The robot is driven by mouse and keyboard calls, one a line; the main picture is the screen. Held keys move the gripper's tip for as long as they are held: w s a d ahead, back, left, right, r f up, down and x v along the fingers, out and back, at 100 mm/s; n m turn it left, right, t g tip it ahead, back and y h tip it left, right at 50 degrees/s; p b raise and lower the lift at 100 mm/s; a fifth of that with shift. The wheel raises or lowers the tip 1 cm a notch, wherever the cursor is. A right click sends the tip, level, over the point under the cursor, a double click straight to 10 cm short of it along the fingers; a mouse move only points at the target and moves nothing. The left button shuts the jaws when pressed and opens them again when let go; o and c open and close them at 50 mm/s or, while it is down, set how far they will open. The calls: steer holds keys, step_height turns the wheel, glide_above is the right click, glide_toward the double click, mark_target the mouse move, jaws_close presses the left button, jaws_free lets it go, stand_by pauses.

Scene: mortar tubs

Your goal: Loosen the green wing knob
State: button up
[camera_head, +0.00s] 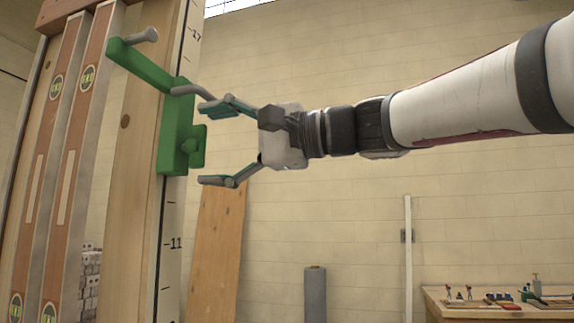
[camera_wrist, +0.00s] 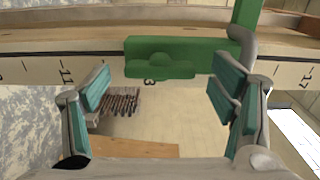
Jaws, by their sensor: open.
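The green wing knob (camera_head: 193,147) sits on the lower part of a green bracket (camera_head: 172,134), which is mounted on an upright wooden post with a marked scale. In the wrist view the wing knob (camera_wrist: 160,67) shows ahead, a little left of the middle between the fingers, on the green bracket (camera_wrist: 200,50). My gripper (camera_head: 215,143) is open and empty, its teal-padded fingers spread above and below the knob's height in the head view. The fingertips look apart from the knob. In the wrist view my gripper (camera_wrist: 160,88) has one finger on each side of the knob.
A grey curved rod (camera_head: 193,91) sticks out of the bracket close to my upper finger. A grey peg (camera_head: 146,36) is on the bracket's upper arm. A plank (camera_head: 217,250) leans on the wall below. A workbench with tools (camera_head: 500,300) stands at the lower right.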

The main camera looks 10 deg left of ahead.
steer(key=d, duration=1)
steer(key=shift+s+d, duration=0.25)
steer(key=shift+s, duration=0.2)
steer(key=s+d+f+t+h+p, duration=0.1)
steer(key=s+d+f+h, duration=0.2)
steer(key=f, duration=0.4)
steer(key=s+d+f+m+t+h+p, duration=0.1)
steer(key=s+d+f+h+p, duration=0.1)
steer(key=d+f+h, duration=0.45)
steer(key=s+d+f+t+h+p, duration=0.1)
steer(key=s+d+f, duration=0.15)
steer(key=f, duration=0.65)
steer(key=s+d+f+n+h+p, duration=0.1)
steer(key=s+d+f+h, duration=0.3)
steer(key=d+f, duration=0.3)
steer(key=s+d+f+h+p, duration=0.1)
steer(key=s+d+f+h, duration=0.2)
steer(key=s+d+f, duration=0.4)
steer(key=d+f, duration=0.1)
steer(key=d, duration=0.2)
steer(key=shift+n+h+p, duration=0.35)
steer(key=shift+n+p, duration=0.05)
